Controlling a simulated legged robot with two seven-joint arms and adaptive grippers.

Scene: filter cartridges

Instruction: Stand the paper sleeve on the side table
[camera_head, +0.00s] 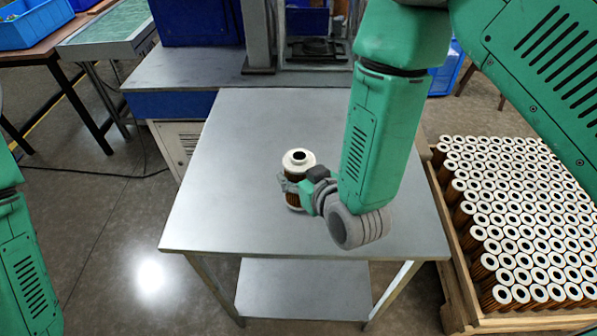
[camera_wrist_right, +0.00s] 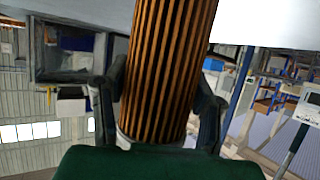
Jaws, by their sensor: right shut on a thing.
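The paper sleeve (camera_head: 298,160) is a brown pleated cylinder with white end caps and a dark hole in its top. In the head view it is upright over the middle of the grey metal side table (camera_head: 230,200). I cannot tell whether its base touches the top. My right gripper (camera_head: 293,187) is shut around the sleeve's side, coming from the right. In the right wrist view the sleeve's brown pleats (camera_wrist_right: 165,60) stand between the two dark fingers (camera_wrist_right: 158,105). My left gripper is out of view; only part of its green arm shows at the left edge.
A wooden crate (camera_head: 447,215) packed with similar cartridges stands right of the table. A grey and blue bench (camera_head: 170,75) with a machine frame adjoins the table's back. The tabletop around the sleeve is clear, with open floor to the left.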

